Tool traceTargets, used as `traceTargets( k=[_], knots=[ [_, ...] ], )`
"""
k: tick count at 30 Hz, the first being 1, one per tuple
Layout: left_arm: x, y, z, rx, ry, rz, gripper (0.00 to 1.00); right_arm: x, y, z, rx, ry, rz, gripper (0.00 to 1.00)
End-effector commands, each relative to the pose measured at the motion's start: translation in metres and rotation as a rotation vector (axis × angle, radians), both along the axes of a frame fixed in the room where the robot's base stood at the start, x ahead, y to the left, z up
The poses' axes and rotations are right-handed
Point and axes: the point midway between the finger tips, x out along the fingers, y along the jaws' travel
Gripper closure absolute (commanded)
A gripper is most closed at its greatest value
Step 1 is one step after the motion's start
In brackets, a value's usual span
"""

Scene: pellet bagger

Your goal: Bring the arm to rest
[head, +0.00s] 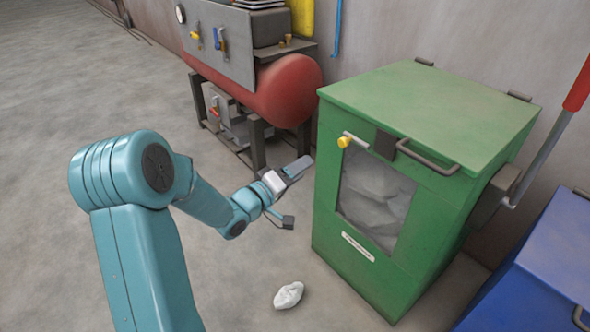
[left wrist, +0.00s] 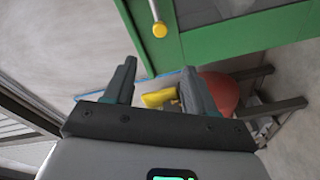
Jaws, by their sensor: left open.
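My left arm is teal and reaches in from the left in the head view, bent at its elbow, with its forearm sloping down to the right. My left gripper (head: 296,170) hangs in the air to the left of the green cabinet (head: 349,270) and holds nothing. In the left wrist view my left gripper (left wrist: 159,80) shows two dark fingers standing apart, with a yellow thing seen beyond the gap and partly hidden by the right finger. My right gripper is not in view.
The green cabinet has a window with pale bags and a yellow-tipped handle (head: 344,142). A red tank (head: 290,90) on a stand is behind the gripper. A crumpled white bag (head: 288,295) lies on the floor. A blue box (head: 540,270) stands at right. The left floor is clear.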

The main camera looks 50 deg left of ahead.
Motion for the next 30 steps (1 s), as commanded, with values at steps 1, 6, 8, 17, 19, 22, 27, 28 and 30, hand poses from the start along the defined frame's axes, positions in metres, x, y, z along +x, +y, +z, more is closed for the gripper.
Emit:
traceTargets(
  k=[1,6,8,17,19,22,27,28,30],
  knots=[
    [-0.005,0.000,0.001,0.000,0.000,0.002,0.44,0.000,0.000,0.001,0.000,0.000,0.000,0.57],
    [-0.010,-0.001,0.000,-0.001,0.000,0.000,0.44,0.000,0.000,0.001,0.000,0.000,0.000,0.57],
    [-0.010,-0.001,0.000,-0.001,0.000,0.000,0.44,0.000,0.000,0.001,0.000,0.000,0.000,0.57],
    [-0.009,-0.001,0.000,-0.001,0.000,0.000,0.44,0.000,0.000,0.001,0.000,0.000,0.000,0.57],
    [-0.009,-0.001,0.000,-0.001,0.000,0.000,0.44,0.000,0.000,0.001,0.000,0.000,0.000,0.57],
    [-0.006,-0.006,0.001,-0.002,-0.004,-0.013,0.44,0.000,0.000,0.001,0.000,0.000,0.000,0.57],
    [0.025,-0.076,-0.029,-0.079,0.030,-0.167,0.44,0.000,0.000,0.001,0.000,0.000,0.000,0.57],
    [0.031,-0.097,-0.041,-0.111,0.050,-0.203,0.44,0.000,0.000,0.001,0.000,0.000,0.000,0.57],
    [0.039,-0.144,-0.076,-0.186,0.132,-0.265,0.44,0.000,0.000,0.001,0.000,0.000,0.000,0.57]
  ],
)
